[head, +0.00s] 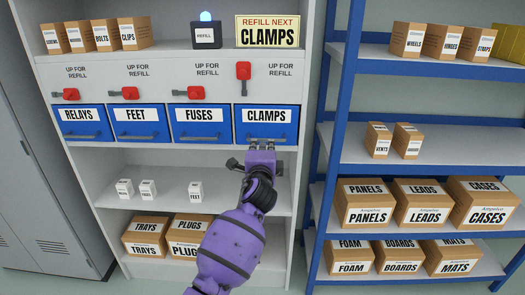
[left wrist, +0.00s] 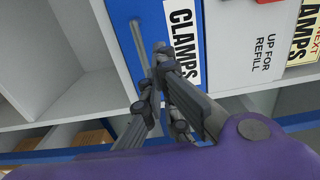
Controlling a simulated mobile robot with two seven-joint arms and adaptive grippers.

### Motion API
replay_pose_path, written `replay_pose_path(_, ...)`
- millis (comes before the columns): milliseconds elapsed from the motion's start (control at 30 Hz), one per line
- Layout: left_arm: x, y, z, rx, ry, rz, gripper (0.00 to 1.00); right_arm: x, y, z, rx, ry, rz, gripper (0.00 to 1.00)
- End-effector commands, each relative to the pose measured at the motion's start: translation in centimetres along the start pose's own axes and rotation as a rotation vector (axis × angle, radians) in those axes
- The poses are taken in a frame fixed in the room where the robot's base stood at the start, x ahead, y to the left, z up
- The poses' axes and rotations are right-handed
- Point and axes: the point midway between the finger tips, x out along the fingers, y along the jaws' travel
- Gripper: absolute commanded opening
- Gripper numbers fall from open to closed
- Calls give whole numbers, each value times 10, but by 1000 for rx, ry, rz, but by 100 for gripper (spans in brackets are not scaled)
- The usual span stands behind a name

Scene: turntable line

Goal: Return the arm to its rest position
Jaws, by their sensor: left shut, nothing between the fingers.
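My purple left arm reaches up from the bottom of the head view. Its dark left gripper (head: 262,150) is just below the front of the blue CLAMPS bin (head: 266,120), close to the bin's grey handle (head: 267,141). In the left wrist view the left gripper (left wrist: 153,68) is shut and empty beside the CLAMPS bin (left wrist: 143,14). I cannot tell whether the fingers touch the handle. The bin sits in its slot, level with its neighbours. My right gripper is not in view.
Blue bins RELAYS (head: 82,128), FEET (head: 140,127) and FUSES (head: 202,127) stand left. The red lever (head: 243,70) above CLAMPS is upright; the others lie sideways. A sign (head: 267,32) reads "REFILL NEXT CLAMPS". A blue-framed rack (head: 333,130) with cartons stands right.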

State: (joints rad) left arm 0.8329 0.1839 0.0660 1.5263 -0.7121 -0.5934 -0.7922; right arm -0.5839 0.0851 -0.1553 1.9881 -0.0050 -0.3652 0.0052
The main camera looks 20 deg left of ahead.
Motion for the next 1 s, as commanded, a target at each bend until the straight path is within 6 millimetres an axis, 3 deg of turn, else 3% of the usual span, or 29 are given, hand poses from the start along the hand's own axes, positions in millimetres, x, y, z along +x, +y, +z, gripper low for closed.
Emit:
replay_pose_path(200,-27,1,-1,-2,1,1,0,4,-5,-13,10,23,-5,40)
replay_pose_path(433,-31,0,-1,-31,3,-1,0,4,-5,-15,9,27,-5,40)
replay_pose_path(533,-32,-4,-9,-144,33,-6,0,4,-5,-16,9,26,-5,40)
replay_pose_path(633,-42,-9,-30,-351,111,1,0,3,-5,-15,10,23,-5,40)
replay_pose_path(867,-107,76,-33,-717,184,180,0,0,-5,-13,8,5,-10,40)
replay_pose_path(1000,-162,138,-21,-902,166,312,0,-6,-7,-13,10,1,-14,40)
